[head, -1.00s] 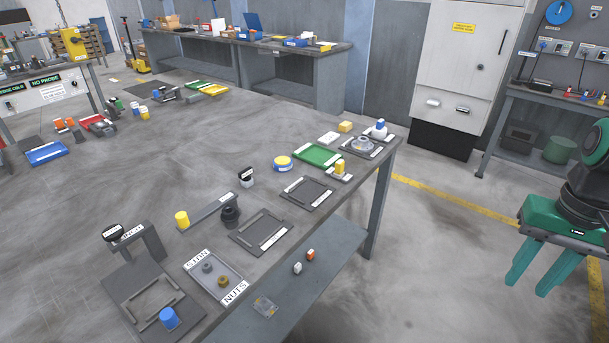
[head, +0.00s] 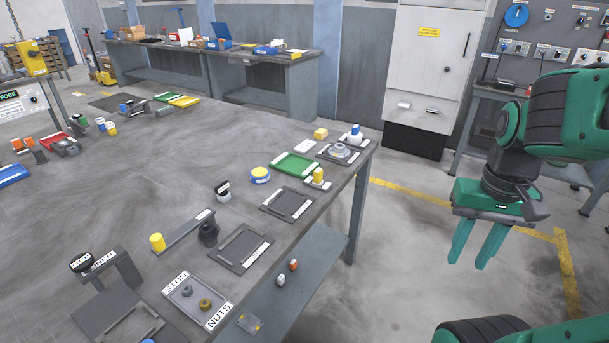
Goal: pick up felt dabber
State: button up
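I cannot tell for sure which object is the felt dabber. One candidate is the small yellow upright piece (head: 318,175) on a labelled pad near the workbench's right edge. Another is the small dark-topped white piece (head: 222,189) nearer the middle of the bench. My gripper (head: 471,263) hangs at the right with its two green fingers pointing down. It is open and empty, over the floor beyond the bench's right edge, clear of both candidates.
A bottle (head: 356,133) stands at the far corner. Open floor lies between bench and grey cabinet (head: 432,70).

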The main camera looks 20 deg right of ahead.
aim_at(317, 180)
jog(key=z, duration=0.05)
jog(key=i, duration=0.85)
jog(key=z, duration=0.05)
